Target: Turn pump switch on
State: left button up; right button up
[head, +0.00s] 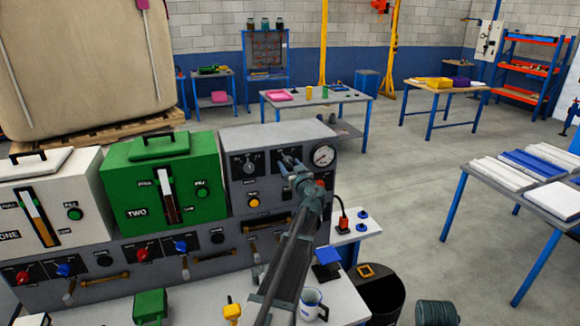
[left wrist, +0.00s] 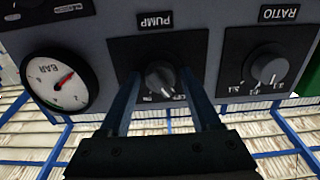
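The pump switch is a dark round knob (left wrist: 160,77) under an upside-down PUMP label in the left wrist view. Small marks lie around it, too small to read surely, so I cannot tell its setting. My left gripper (left wrist: 160,82) is open, with one finger on each side of the knob and gaps showing between. In the head view the left gripper (head: 296,172) is at the upper right of the grey panel (head: 280,135) and partly hides the pump switch (head: 286,161). My right gripper is not in view.
A BAR gauge (left wrist: 61,82) and a RATIO knob (left wrist: 267,66) flank the switch. Green (head: 180,150) and white (head: 85,170) tanks stand left on the panel.

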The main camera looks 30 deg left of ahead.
pick_arm(q)
grip_shut()
jog(key=m, duration=1.1)
jog(key=shift+m, duration=0.3)
dwell(0.7)
jog(key=shift+o, duration=1.6)
grip_release()
